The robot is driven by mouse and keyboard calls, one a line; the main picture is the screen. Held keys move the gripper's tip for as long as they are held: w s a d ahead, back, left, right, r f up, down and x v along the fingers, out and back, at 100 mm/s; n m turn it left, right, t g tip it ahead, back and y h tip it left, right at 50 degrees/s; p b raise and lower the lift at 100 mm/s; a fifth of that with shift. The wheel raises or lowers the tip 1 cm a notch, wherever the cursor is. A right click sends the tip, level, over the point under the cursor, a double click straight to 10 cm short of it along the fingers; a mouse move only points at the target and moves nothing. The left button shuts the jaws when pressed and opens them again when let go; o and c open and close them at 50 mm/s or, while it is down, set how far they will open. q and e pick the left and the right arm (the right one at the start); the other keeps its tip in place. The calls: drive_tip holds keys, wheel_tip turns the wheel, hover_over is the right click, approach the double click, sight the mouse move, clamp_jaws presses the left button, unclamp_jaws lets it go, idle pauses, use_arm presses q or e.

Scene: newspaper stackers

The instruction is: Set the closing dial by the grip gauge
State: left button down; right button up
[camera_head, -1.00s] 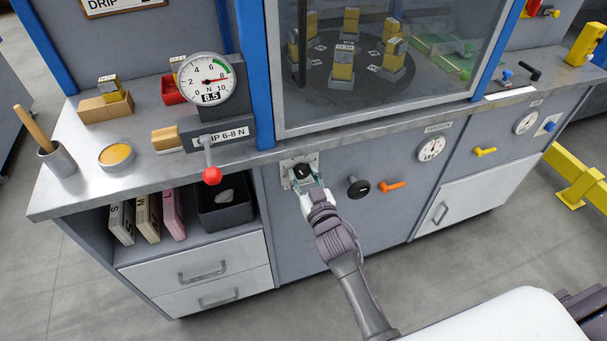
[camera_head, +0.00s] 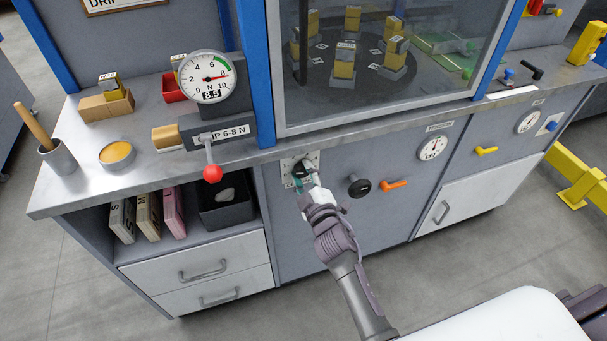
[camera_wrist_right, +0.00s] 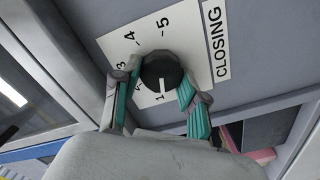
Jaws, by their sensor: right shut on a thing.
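The closing dial is a round black knob (camera_wrist_right: 160,72) with a white pointer line, on a white plate (camera_wrist_right: 205,42) marked CLOSING and numbered. In the wrist view its line points down toward the 1. My right gripper (camera_wrist_right: 157,88) has its teal fingers on both sides of the knob, shut on it. In the head view the right gripper (camera_head: 307,183) partly covers the dial plate (camera_head: 287,172). The grip gauge (camera_head: 207,76) has its needle just past 8, beyond the green arc, and reads 8.5. A label under it (camera_head: 221,135) says GRIP 6-8 N. My left gripper is not in view.
A red-knobbed lever (camera_head: 212,173) hangs below the gauge, left of the dial. A black knob (camera_head: 358,186) and an orange handle (camera_head: 394,185) are right of my gripper. The steel counter edge (camera_head: 350,138) runs above. Drawers (camera_head: 200,267) are lower left.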

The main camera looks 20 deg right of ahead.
drive_tip(key=n, duration=0.3)
drive_tip(key=shift+f+n+b, duration=0.15)
drive_tip(key=shift+n+b, duration=0.15)
drive_tip(key=shift+b, duration=0.05)
drive_tip(key=shift+a+n+b, duration=0.1)
drive_tip(key=shift+n+b, duration=0.25)
drive_tip(key=shift+n, duration=1.45)
drive_tip(key=o, duration=1.1)
drive_tip(key=shift+s, duration=0.25)
drive_tip(key=s, duration=1.1)
drive_tip(key=shift+s+d, duration=0.25)
drive_tip(key=shift+s, duration=0.05)
